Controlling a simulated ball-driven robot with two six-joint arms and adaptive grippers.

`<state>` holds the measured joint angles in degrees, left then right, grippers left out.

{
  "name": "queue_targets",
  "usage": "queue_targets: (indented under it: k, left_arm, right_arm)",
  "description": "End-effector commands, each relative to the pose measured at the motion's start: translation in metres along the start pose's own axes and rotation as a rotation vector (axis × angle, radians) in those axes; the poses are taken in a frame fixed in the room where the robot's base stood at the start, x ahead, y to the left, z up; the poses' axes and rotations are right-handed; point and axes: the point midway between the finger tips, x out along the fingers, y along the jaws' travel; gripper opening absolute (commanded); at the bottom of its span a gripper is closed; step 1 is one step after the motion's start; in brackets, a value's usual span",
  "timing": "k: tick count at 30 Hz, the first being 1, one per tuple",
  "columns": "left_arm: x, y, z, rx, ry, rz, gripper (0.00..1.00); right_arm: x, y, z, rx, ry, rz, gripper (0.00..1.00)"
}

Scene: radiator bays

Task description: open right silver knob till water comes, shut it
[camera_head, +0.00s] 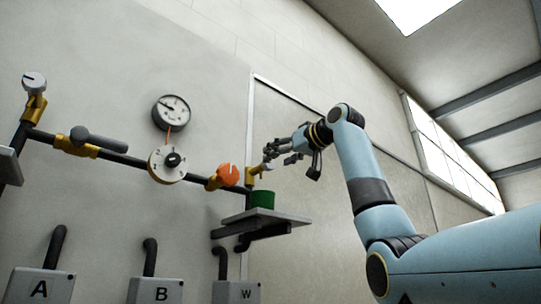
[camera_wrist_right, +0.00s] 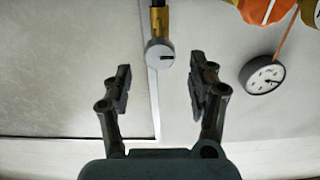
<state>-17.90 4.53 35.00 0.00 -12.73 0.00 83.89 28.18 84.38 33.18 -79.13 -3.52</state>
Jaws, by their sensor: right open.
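The right silver knob (camera_head: 267,166) sits on a brass fitting at the right end of the dark pipe. My right gripper (camera_head: 281,151) is right beside it, with its fingers pointing left toward it. In the right wrist view, the silver knob (camera_wrist_right: 159,55) has a dark mark on its face and lies between the two spread fingertips of my right gripper (camera_wrist_right: 160,75). The fingers show gaps on both sides, and I cannot tell how deep the knob is between them. No water shows. My left gripper is not in view.
An orange knob (camera_head: 228,175) is just left on the pipe, then a white dial (camera_head: 167,164) and a grey lever (camera_head: 100,141). A gauge (camera_head: 171,112) hangs above. A green cup (camera_head: 262,199) stands on a shelf (camera_head: 290,218) below. Another silver knob (camera_head: 34,82) is far left.

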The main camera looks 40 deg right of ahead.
Motion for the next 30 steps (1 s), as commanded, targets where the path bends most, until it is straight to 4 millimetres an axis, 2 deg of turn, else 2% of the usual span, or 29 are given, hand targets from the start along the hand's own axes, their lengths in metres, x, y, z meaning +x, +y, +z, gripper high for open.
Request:
queue_targets:
  k: [1,7,12,18,30]
  left_arm:
    - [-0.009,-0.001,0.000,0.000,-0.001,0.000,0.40]
    - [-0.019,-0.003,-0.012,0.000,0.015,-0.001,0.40]
    - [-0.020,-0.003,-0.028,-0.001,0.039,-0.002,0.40]
    - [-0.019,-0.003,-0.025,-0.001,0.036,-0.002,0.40]
    - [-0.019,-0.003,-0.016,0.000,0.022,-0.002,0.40]
  right_arm:
    - [0.010,-0.001,-0.003,0.001,-0.003,-0.002,0.58]
    - [0.034,-0.001,-0.002,0.000,-0.001,-0.001,0.58]
    - [0.040,0.000,0.000,-0.001,0.000,0.000,0.58]
    - [0.039,0.000,0.001,-0.001,0.000,0.000,0.57]
    - [0.039,0.000,0.001,-0.001,0.000,0.001,0.05]
